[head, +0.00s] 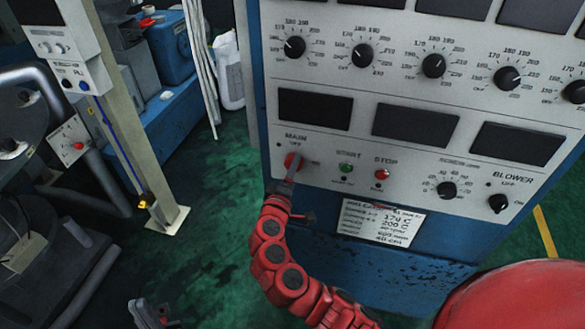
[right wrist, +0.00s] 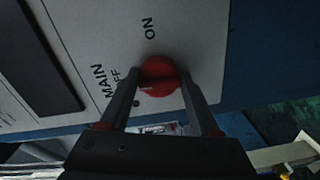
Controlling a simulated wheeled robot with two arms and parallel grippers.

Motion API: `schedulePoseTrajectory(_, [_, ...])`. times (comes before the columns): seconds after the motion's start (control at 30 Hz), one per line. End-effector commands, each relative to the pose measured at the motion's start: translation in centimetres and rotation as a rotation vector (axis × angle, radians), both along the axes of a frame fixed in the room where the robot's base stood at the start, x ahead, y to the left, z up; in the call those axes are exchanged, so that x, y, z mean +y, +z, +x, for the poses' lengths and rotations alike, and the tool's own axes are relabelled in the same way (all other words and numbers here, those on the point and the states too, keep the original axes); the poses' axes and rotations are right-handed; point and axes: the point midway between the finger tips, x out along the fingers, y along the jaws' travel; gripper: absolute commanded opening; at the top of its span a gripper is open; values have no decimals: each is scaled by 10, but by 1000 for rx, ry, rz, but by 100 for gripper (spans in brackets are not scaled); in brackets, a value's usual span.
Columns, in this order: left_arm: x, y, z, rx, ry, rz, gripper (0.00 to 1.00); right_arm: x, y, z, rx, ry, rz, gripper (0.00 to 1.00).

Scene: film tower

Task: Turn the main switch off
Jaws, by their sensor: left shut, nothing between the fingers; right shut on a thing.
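The main switch is a round red knob (head: 289,160) on the lower left of the pale control panel, with MAIN and OFF printed above it and ON to its right. In the right wrist view the knob (right wrist: 160,76) sits between the two fingers, and OFF and ON are readable beside it. My right gripper (head: 292,167) is shut on the knob, partly covering it in the head view. I cannot tell which label the knob points to. My left gripper (head: 150,313) is shut and empty, low at the bottom edge, away from the panel.
To the right of the knob are a green start button (head: 346,168), a red stop button (head: 382,174), a black dial (head: 446,190) and the blower switch (head: 498,203). A paper label (head: 381,221) hangs below. A pale post (head: 130,130) stands at left. Green floor lies between.

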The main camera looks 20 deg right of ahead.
Motion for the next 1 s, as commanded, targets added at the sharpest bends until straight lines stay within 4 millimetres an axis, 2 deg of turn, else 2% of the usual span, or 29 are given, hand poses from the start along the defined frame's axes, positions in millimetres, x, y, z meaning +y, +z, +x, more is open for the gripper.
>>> schedulePoseTrajectory(0.7, [0, 3, 0, 0, 0, 0, 0, 1, 2, 0, 40, 2, -65, 8])
schedulePoseTrajectory(0.73, [0, 3, 0, 0, 0, 0, 0, 1, 2, 0, 40, 2, -65, 65])
schedulePoseTrajectory(0.87, [0, 3, 0, 0, 0, 0, 0, 0, 1, 0, 40, 2, -65, 88])
schedulePoseTrajectory(1.0, [0, 3, 0, 0, 0, 0, 0, 0, 1, 0, 41, 2, -64, 91])
